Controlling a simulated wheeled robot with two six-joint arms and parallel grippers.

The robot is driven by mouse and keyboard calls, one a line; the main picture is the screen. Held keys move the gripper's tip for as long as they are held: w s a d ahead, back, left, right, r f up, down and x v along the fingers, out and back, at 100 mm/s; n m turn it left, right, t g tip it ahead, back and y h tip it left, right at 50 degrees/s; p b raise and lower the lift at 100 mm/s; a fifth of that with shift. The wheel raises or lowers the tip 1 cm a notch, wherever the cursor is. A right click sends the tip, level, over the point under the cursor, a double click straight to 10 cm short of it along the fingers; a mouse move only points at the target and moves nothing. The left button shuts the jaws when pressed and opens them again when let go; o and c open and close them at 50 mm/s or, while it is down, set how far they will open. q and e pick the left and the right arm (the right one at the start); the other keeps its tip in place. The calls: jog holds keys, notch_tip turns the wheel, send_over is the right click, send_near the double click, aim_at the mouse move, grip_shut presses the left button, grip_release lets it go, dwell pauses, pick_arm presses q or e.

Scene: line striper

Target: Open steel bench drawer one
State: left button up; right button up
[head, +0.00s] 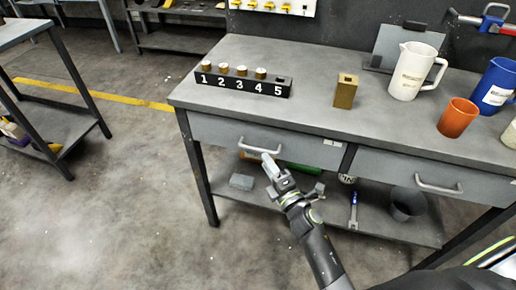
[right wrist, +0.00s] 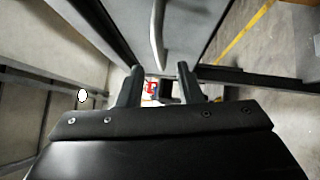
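The steel bench (head: 310,110) has two grey drawers side by side, both flush with the front. The left drawer (head: 215,130) has a curved bar handle (head: 260,149); the right drawer (head: 400,170) has a similar handle (head: 438,188). I cannot read which drawer is number one. My right gripper (head: 280,172) is just below and in front of the left drawer's handle. In the right wrist view its fingers (right wrist: 160,78) are apart with nothing between them, and the handle (right wrist: 158,35) shows beyond their tips, apart from them. My left gripper is not in view.
On the bench stand a numbered block (head: 240,84) with brass pieces, a brass block (head: 345,92), a white jug (head: 412,72), an orange cup (head: 457,118) and a blue jug (head: 495,88). The lower shelf (head: 385,222) holds several items.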

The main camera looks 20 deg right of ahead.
aim_at(258, 150)
jog(key=x, duration=0.6)
jog(key=shift+w, duration=0.3)
grip_shut()
